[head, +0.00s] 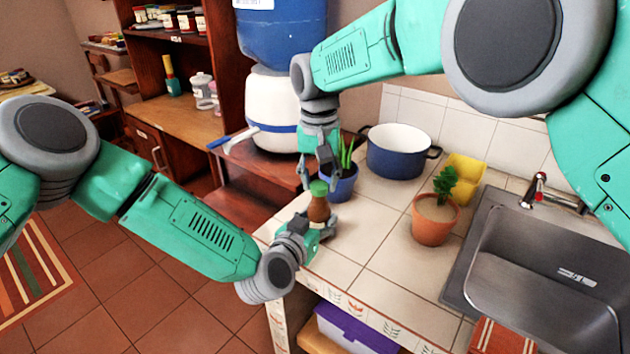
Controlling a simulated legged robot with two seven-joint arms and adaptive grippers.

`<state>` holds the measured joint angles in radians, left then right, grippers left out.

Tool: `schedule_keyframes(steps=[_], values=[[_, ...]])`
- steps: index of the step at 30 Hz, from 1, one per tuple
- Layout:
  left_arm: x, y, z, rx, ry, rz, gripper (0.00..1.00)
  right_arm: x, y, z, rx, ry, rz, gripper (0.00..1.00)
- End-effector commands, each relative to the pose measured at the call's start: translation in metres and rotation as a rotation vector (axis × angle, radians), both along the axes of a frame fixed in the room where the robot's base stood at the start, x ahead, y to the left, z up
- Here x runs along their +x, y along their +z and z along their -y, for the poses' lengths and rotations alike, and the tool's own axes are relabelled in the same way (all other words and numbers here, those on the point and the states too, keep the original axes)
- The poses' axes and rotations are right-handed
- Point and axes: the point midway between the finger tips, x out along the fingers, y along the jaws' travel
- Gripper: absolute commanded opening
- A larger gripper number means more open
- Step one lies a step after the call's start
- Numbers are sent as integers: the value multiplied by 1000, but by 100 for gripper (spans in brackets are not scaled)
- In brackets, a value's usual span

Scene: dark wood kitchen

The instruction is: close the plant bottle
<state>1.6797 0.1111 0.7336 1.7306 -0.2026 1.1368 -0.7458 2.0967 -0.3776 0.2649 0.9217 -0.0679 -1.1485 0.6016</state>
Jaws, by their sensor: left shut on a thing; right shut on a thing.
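The plant bottle (318,210) is a small brown bottle standing upright near the left corner of the tiled counter. Its green cap (318,188) sits at the top of the bottle; I cannot tell how tightly it is seated. My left gripper (318,222) comes in low from the left and is shut around the brown body, hiding its lower part. My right gripper (321,178) points down from above and is shut on the green cap. Its fingers partly hide the cap's upper edge.
A blue pot with a spiky plant (342,182) stands close behind the bottle. A blue-white cooking pot (397,150), a terracotta pot with a plant (434,226) and a yellow container (464,172) stand further right, before the sink (545,265). Bare tiles lie right of the bottle.

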Motion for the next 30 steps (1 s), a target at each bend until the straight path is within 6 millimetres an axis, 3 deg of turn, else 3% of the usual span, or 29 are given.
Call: schedule_keyframes(steps=[7,9,20,30], values=[[2,-2,-8,-2,12,-3,0,2,1,2,-11,-2,4,20],[2,-2,-9,-3,14,-2,0,1,1,1,-10,-2,3,52],[1,-2,-4,0,7,-3,0,1,3,1,-4,2,1,52],[1,-2,-5,0,6,-4,0,0,42,-1,-4,3,0,52]])
